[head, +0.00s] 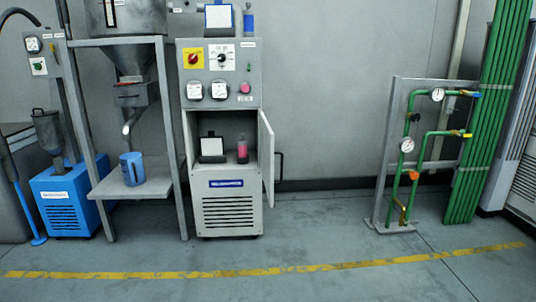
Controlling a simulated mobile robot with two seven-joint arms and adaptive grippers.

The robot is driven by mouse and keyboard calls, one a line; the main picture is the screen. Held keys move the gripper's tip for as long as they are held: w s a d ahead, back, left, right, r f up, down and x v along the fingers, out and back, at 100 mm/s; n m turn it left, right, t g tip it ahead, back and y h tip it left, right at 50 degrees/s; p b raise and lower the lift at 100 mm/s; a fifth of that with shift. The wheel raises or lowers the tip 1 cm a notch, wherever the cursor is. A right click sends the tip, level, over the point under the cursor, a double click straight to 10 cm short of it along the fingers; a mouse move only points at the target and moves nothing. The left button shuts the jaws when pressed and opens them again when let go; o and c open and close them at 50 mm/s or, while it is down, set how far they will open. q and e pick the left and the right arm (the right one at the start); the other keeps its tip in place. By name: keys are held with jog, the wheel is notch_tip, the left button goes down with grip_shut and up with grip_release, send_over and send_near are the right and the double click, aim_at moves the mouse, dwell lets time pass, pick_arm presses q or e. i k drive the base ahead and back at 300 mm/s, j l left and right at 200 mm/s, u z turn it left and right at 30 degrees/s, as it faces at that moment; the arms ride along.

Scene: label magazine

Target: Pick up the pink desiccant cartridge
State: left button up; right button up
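A small pink cartridge with a dark top (242,150), which looks like the pink desiccant cartridge, stands upright inside the open compartment of the grey cabinet (253,92). The cabinet door (266,160) is swung open to the right of the compartment. A dark holder with a white card (211,147) stands to the left of the cartridge. Neither of my grippers shows in the head view.
A blue jug (132,168) stands on a grey shelf (150,190) left of the cabinet. A blue machine (66,202) is further left. A frame with green pipes (388,170) stands at right. The floor in front, with a yellow line (270,272), is clear.

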aim_at(242, 143)
jog(key=i+l+u, duration=0.1)
jog(key=l+u, duration=0.25)
jog(key=l, duration=0.75)
jog(key=k+l+u, duration=0.1)
jog(key=l+u, duration=0.2)
jog(key=l, duration=0.8)
jog(key=i+j, duration=0.1)
jog(key=i, duration=0.45)
jog(key=i+j, duration=0.1)
jog(key=i, duration=0.5)
